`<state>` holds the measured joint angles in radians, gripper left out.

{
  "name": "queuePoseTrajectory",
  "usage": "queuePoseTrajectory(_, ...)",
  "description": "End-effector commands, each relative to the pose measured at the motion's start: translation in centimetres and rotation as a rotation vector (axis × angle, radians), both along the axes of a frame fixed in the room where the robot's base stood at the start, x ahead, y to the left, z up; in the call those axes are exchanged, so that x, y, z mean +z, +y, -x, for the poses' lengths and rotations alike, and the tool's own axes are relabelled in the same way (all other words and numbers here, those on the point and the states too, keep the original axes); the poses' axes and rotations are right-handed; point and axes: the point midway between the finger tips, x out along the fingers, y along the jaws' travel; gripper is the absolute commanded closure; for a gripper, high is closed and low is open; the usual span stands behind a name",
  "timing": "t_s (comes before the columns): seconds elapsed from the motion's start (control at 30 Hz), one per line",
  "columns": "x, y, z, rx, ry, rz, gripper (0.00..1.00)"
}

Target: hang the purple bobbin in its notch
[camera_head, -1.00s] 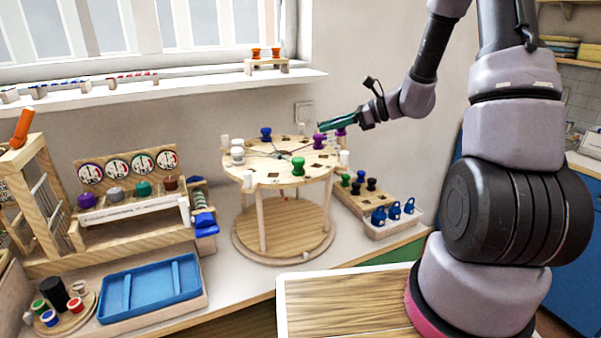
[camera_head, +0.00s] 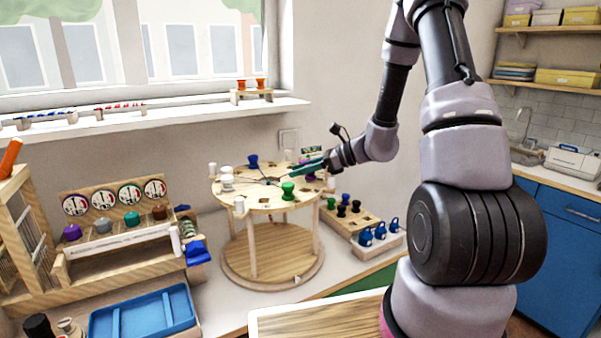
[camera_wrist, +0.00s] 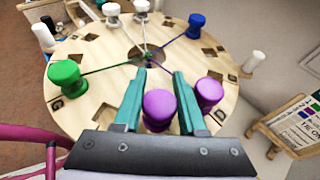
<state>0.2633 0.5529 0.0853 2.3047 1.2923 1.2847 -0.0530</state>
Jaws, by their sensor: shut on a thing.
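Two purple bobbins show in the wrist view. One (camera_wrist: 158,108) is between the teal fingers of my gripper (camera_wrist: 159,75), which is shut on it. The other purple bobbin (camera_wrist: 208,95) stands just right of the right finger, near the rim of the round wooden board (camera_wrist: 95,101). The board has dark square holes and letters near its rim. Which notch belongs to the held bobbin I cannot tell. In the head view my gripper (camera_head: 284,177) reaches in from the right, low over the board, and partly hides the purple bobbins.
A green bobbin (camera_wrist: 66,75), a blue bobbin (camera_wrist: 196,25) and white bobbins (camera_wrist: 111,12) stand around the board, with threads running to its centre. White pegs (camera_wrist: 254,61) stand at the edge. A small sign on an easel (camera_wrist: 290,125) is at the right.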

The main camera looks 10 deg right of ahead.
Motion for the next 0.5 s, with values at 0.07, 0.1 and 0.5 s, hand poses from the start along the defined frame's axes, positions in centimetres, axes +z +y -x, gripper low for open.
queuePoseTrajectory(0.07,-0.53,0.0,-0.01,0.0,0.001,0.0,1.0)
queuePoseTrajectory(0.1,-0.59,0.01,-0.01,-0.001,-0.001,-0.001,1.0)
queuePoseTrajectory(0.5,-0.8,-0.01,-0.04,-0.001,-0.002,0.0,0.47)
